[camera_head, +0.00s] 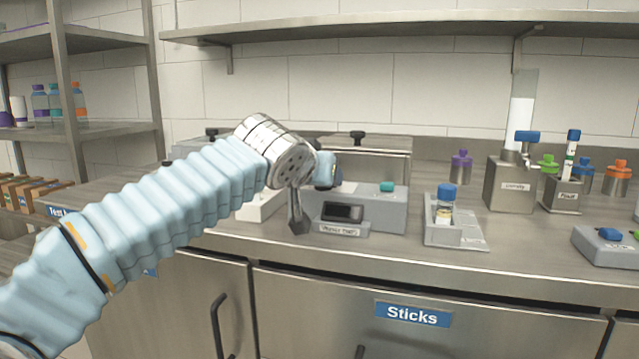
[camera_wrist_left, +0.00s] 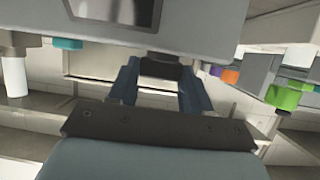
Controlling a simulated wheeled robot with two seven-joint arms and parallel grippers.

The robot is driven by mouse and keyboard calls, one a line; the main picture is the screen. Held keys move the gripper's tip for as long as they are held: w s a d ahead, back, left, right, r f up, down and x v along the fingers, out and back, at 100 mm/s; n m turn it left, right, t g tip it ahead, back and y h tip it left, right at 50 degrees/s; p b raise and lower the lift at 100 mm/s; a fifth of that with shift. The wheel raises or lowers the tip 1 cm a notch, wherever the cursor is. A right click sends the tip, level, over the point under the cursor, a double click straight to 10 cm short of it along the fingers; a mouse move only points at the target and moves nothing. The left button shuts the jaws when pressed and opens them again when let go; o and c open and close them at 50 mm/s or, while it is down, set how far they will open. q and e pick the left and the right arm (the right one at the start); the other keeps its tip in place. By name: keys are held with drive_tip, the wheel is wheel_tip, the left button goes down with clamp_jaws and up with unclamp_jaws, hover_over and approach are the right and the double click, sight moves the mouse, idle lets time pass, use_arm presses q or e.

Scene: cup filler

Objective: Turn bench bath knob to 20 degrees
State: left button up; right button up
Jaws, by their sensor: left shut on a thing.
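The bench bath (camera_head: 384,214) is a grey box with a tilted dark display (camera_head: 342,212) and a teal part (camera_head: 386,186) on top. It stands on the bench in the middle of the head view. Its grey front and display (camera_wrist_left: 115,12) fill the top of the left wrist view. My left gripper (camera_head: 325,170) is at the bath's left side, largely hidden by my wrist. In the left wrist view its two blue fingers (camera_wrist_left: 158,70) are shut on a dark knob (camera_wrist_left: 159,76). The knob's angle cannot be read. My right gripper is not in view.
Right of the bath, a grey stand holds a blue-capped vial (camera_head: 446,194). A steel dispenser (camera_head: 512,185), several capped bottles and a grey device (camera_head: 607,246) stand farther right. Shelves are at the left and above. The bench's front strip is clear.

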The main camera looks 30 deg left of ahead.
use_arm(q)
drive_tip(key=shift+n+y, duration=0.3)
drive_tip(key=o, duration=1.1)
drive_tip(key=shift+c, duration=0.2)
drive_tip(key=shift+s, duration=0.1)
drive_tip(key=v, duration=1.3)
drive_tip(key=shift+s+d+r, duration=0.2)
drive_tip(key=shift+r, duration=0.05)
